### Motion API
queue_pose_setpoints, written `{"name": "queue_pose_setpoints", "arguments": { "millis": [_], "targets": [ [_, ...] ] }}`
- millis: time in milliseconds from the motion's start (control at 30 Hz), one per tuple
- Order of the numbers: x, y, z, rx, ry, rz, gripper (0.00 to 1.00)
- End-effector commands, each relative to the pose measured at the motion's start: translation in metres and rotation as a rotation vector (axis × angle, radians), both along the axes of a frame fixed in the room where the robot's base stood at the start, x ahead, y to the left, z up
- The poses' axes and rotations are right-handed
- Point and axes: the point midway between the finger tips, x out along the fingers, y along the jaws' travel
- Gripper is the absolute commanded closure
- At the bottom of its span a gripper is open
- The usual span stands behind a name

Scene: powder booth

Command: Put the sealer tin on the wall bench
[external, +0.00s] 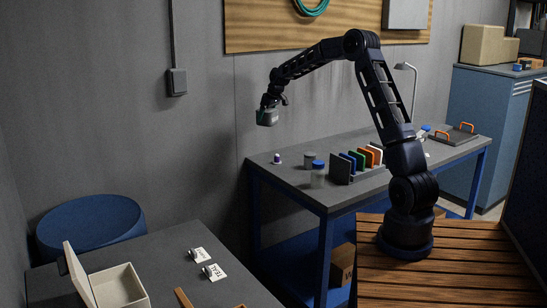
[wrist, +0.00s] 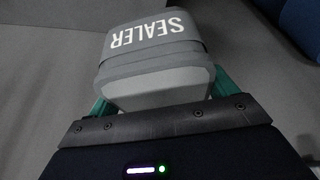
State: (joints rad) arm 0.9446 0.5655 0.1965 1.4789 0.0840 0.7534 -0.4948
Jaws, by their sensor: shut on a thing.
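The sealer tin (wrist: 155,62) is grey with a dark grey band lettered SEALER in white. My gripper (external: 268,109) is shut on it, with a green fingertip on each side of the tin in the wrist view. In the external view the tin (external: 267,118) hangs in the air, above and left of the left end of the wall bench (external: 285,173). The wall bench has a dark grey top and blue legs and stands along the grey wall.
On the bench are a small white-and-purple item (external: 277,159), a grey tin (external: 310,160), a blue-lidded jar (external: 318,175), a rack of coloured panels (external: 362,160) and an orange-handled tray (external: 453,135). A nearer table (external: 160,255) holds an open box (external: 118,287) and label cards (external: 207,262).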

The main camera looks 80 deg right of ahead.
Motion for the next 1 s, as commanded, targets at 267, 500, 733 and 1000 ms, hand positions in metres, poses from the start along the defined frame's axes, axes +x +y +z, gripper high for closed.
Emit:
{"name": "queue_pose_setpoints", "arguments": {
  "millis": [267,500,733,1000],
  "targets": [
    [0.071,0.097,0.006,-0.001,0.000,0.118,0.57],
    [0.120,0.184,0.010,-0.002,0.001,0.217,0.57],
    [0.156,0.273,0.014,-0.002,0.001,0.312,0.57],
    [0.185,0.382,0.018,-0.002,0.002,0.424,0.57]
  ]
}}
